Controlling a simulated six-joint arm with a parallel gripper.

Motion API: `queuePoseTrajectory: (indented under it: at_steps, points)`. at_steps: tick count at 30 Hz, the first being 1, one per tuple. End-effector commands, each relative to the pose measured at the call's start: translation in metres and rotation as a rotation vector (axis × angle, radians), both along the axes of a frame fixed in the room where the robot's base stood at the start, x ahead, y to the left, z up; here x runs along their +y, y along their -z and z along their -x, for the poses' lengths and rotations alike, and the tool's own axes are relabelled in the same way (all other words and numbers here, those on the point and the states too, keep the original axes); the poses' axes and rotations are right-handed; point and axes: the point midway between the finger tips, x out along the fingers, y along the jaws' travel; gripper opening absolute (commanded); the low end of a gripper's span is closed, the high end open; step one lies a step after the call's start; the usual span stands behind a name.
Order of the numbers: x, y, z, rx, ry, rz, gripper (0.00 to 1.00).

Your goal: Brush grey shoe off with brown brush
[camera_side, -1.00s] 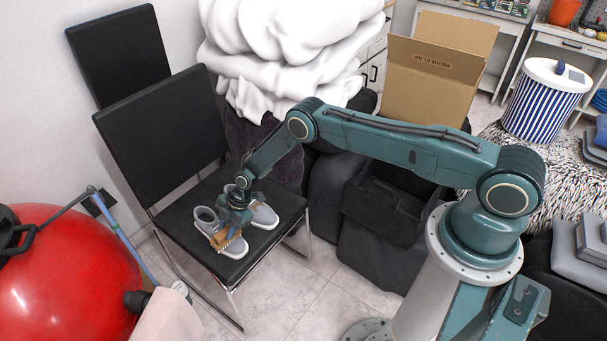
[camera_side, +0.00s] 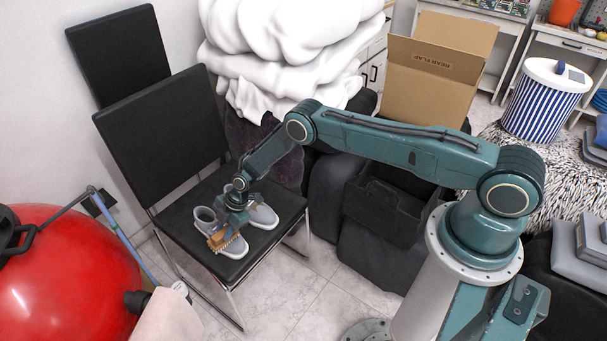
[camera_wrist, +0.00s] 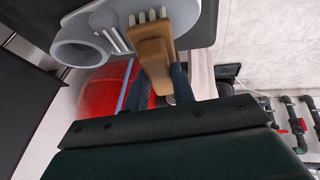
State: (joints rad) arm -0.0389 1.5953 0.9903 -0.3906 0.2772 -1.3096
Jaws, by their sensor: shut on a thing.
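A pair of grey shoes with white soles sits on the black chair seat (camera_side: 269,201) in the side view. The left grey shoe (camera_side: 204,216) has its toe toward the front edge, and the right grey shoe (camera_side: 265,216) stands beside it. My gripper (camera_side: 234,211) is over the shoes, shut on the brown brush (camera_side: 224,239). The brush is at the left shoe's front part, bristles against or very near it. The wrist view shows the brush (camera_wrist: 152,48) between my gripper fingers (camera_wrist: 163,85), with pale bristles by the grey shoe (camera_wrist: 86,42). Exact contact is unclear.
The chair's backrest (camera_side: 165,130) rises behind the shoes. A red ball (camera_side: 65,275) stands at the left with a blue pole (camera_side: 125,240) beside it. White bedding (camera_side: 290,50) and a cardboard box (camera_side: 430,80) are behind. Tiled floor (camera_side: 310,300) is clear in front.

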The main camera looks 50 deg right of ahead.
Motion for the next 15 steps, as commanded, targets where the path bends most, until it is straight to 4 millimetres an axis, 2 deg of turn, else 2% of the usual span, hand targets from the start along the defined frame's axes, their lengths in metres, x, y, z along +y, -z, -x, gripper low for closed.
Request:
queuePoseTrajectory:
  at_steps: [8, 15]
  points:
    - [0.002, 0.004, 0.004, 0.007, -0.003, 0.0, 0.07]
    - [-0.011, 0.003, 0.005, 0.01, 0.0, 0.001, 0.07]
